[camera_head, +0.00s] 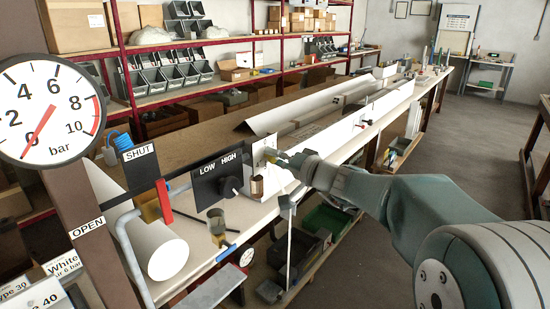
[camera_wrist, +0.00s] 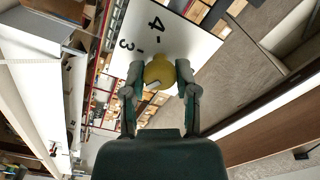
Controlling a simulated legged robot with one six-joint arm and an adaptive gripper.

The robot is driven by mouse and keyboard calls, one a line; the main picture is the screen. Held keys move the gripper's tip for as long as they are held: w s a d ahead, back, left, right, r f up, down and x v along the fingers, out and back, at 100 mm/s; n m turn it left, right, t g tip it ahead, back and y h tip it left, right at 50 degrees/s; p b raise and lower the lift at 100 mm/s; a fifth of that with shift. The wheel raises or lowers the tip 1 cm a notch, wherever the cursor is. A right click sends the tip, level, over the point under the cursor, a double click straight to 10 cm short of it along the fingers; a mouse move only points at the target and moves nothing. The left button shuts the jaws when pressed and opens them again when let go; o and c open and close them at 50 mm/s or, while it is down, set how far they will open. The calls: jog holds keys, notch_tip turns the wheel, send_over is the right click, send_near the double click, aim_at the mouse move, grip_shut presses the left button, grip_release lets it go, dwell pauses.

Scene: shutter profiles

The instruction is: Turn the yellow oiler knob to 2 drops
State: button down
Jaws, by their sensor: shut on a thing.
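The yellow oiler knob (camera_wrist: 160,69) is round and sits against a white scale plate (camera_wrist: 190,38) in the wrist view. The numbers 3 and 4 with tick marks show on the plate. A pale strip shows on the knob's near side. The plate's other numbers are out of view or hidden. My gripper (camera_wrist: 158,80) has one finger on each side of the knob and is shut on it. In the head view my gripper (camera_head: 285,160) is at the pale panel right of the LOW HIGH plate, and the knob is mostly hidden there.
The black LOW HIGH plate (camera_head: 222,179) with its dark knob is just left of my gripper. A red lever (camera_head: 164,200) stands between the SHUT and OPEN signs. A large pressure gauge (camera_head: 50,110) fills the left. White profiles (camera_head: 310,108) lie along the bench.

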jog(key=shift+f, duration=0.4)
jog(key=shift+c, duration=1.9)
grip_release()
jog(key=shift+a, duration=0.1)
jog(key=shift+r, duration=0.15)
jog(key=v, duration=1.2)
